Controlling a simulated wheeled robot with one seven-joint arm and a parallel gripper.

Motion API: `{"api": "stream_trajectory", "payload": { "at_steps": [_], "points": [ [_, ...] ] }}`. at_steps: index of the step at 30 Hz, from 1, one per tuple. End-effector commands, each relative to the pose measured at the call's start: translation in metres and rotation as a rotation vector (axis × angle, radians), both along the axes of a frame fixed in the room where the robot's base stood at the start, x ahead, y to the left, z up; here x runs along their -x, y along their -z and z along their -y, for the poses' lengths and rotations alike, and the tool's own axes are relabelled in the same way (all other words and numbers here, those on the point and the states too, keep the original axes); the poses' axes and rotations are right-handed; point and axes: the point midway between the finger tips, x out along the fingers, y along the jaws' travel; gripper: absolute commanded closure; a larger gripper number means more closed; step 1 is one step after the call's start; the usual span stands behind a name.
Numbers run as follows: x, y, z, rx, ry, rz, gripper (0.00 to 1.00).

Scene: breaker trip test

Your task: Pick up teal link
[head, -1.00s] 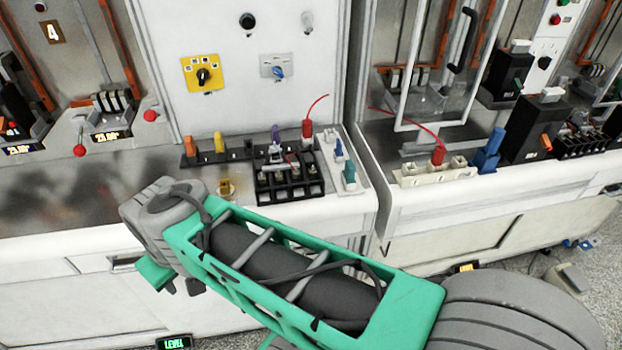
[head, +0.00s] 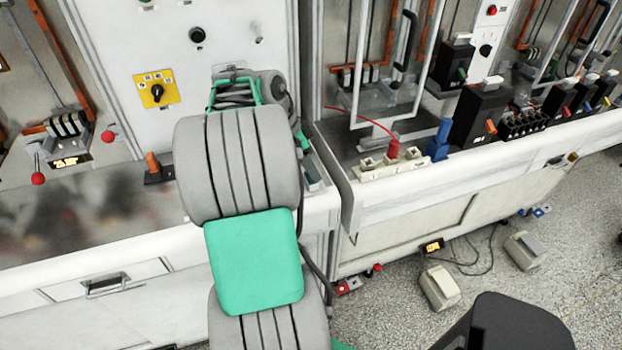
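Only a short piece of that white strip (head: 311,177) shows, right of my arm.
An orange plug (head: 152,162) stands in a black holder left of my arm. On the right bench are a white socket block (head: 392,165) with a red plug, a blue block (head: 439,141) and a black box (head: 481,115). A yellow rotary switch (head: 157,91) is on the panel.

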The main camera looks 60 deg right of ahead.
Motion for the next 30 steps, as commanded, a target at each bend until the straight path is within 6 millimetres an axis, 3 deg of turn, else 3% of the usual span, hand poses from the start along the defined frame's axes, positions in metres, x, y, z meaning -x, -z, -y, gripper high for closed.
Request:
{"api": "stream_trajectory", "payload": {
  "at_steps": [3,10,30],
  "points": [
    [0.0039,0.0116,0.004,0.001,0.0,0.001,0.42],
    [0.0036,0.0134,0.0046,0.002,-0.002,0.002,0.43],
    [0.0033,0.013,0.0045,0.002,-0.003,0.002,0.97]
  ]
}}
